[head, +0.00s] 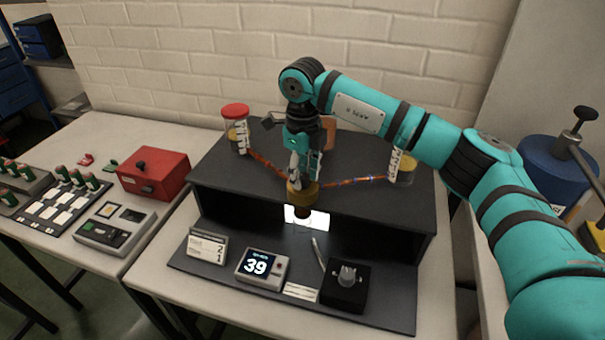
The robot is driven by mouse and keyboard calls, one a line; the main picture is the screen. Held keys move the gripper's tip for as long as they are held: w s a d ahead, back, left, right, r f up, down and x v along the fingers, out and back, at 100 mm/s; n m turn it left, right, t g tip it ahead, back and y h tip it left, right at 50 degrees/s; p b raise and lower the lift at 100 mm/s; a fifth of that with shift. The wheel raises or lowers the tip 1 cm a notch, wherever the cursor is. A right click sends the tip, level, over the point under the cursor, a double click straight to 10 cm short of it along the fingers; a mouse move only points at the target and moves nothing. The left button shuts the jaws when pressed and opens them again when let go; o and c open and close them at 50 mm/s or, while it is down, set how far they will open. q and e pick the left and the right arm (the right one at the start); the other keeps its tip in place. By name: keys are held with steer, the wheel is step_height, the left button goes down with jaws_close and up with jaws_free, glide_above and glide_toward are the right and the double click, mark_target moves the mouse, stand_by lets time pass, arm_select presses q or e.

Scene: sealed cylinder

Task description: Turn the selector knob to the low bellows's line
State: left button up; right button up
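A round brass piece (301,192), possibly the selector knob, sits at the front middle of the dark stand. Orange-brown lines run from it to a left clear cylinder (236,122) with a red lid and a right cylinder (405,166). Each has a white scale strip. My arm hides the right one's top, and I cannot tell which bellows is low. My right gripper (297,176) points down at the brass piece, touching or just above it; its finger opening is unclear. A grey knob (347,275) on a black box stands at the front right. My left gripper is out of view.
The dark stand (205,168) has a lit white panel below the brass piece. In front are a display reading 39 (262,265), a number card (207,246) and a small label (301,292). A red box (153,174) and other devices stand on the left table.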

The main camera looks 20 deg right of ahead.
mark_target(303, 176)
steer(key=o, duration=0.3)
step_height(303, 176, up, 12)
stand_by(0.6)
steer(key=shift+f, duration=0.1)
